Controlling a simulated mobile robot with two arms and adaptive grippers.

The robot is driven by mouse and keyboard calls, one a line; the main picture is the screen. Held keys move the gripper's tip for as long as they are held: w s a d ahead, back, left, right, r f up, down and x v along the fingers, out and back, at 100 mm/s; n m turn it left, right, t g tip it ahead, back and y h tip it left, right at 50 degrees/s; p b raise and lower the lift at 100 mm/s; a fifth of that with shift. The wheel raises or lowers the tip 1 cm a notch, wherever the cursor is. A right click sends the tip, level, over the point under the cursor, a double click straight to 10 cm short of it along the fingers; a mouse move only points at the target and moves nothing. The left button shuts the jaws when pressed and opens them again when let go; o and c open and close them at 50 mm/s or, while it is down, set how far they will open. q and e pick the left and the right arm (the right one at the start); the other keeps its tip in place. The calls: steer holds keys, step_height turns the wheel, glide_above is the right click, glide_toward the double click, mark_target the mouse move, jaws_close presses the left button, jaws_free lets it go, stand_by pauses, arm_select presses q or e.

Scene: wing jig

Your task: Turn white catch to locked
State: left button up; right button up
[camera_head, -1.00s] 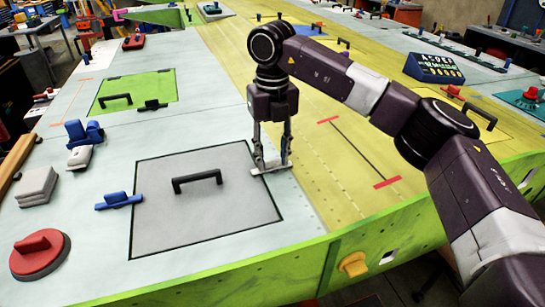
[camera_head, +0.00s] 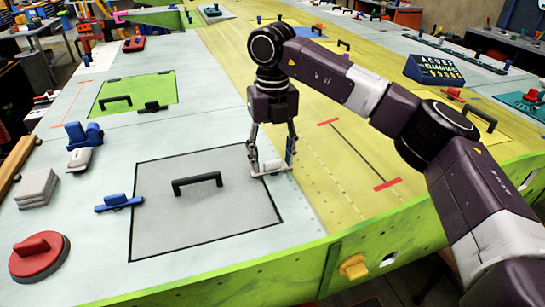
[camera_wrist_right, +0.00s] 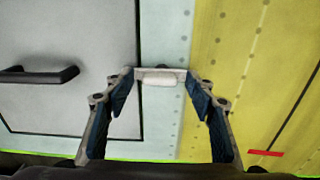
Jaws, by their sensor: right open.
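The white catch (camera_head: 268,169) sits at the right edge of the grey panel (camera_head: 230,225), partly hidden by my right gripper in the head view. In the right wrist view the white catch (camera_wrist_right: 160,78) lies crosswise, with its left end at the panel's dark border line. My right gripper (camera_head: 272,165) points down over the catch. In the wrist view its two fingers (camera_wrist_right: 160,105) are spread apart, one toward each end of the catch, with a gap between them. I cannot tell whether they touch it. My left gripper is out of view.
A black handle (camera_head: 197,182) stands up from the panel, left of my right gripper. A blue catch (camera_head: 118,202) is at the panel's left edge. A red knob (camera_head: 38,255) and grey blocks (camera_head: 37,188) lie further left. The yellow strip on the right is mostly clear.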

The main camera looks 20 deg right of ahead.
mark_target(273, 161)
step_height(273, 161, up, 12)
stand_by(0.4)
steer(key=shift+r, duration=0.1)
